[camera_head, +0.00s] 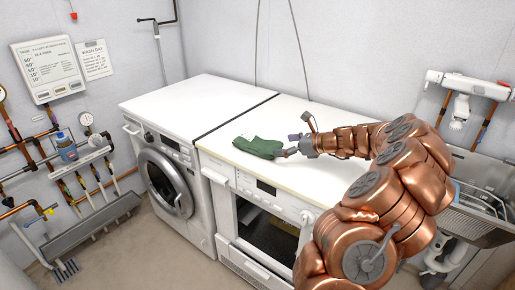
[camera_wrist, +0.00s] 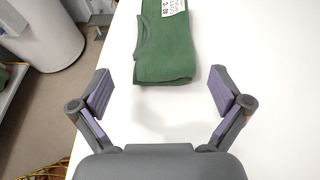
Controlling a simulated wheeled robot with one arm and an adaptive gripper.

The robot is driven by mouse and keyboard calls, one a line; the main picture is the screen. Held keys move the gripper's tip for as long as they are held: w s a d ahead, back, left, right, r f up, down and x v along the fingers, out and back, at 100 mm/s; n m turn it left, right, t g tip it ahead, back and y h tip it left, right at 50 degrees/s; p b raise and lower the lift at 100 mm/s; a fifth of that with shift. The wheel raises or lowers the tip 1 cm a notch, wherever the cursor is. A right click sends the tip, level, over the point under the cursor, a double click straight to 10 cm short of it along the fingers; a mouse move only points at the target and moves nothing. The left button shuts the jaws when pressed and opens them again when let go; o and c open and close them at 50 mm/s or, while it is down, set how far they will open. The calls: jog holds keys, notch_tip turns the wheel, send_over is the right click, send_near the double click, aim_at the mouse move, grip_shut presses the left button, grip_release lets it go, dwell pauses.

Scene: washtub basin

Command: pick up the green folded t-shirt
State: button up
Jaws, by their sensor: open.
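The green folded t-shirt (camera_head: 258,147) lies flat on the white top of the right-hand appliance, near its front edge. In the wrist view the t-shirt (camera_wrist: 165,45) is at the top centre, with a white printed label on it; its far end is cut off by the frame. My gripper (camera_head: 290,147) is just to the right of the shirt in the head view. In the wrist view my gripper (camera_wrist: 162,92) is open, its purple-padded fingers spread wider than the shirt. The shirt's near edge lies roughly level with the fingertips, between them, and no contact shows.
The white worktop (camera_head: 300,182) around the shirt is bare. A washing machine (camera_head: 165,165) stands to the left with a clear top. A metal sink (camera_head: 480,175) with a rack is at the right.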

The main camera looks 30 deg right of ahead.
aim_at(268, 147)
jog(key=shift+d+f, duration=0.2)
jog(key=shift+d, duration=0.1)
jog(key=shift+w+f, duration=0.15)
jog(key=shift+w, duration=0.2)
jog(key=shift+p+x, duration=0.5)
jog(key=shift+x, duration=2.9)
jog(key=shift+s+a+f, duration=0.1)
jog(key=shift+a, duration=0.05)
jog(key=c, duration=1)
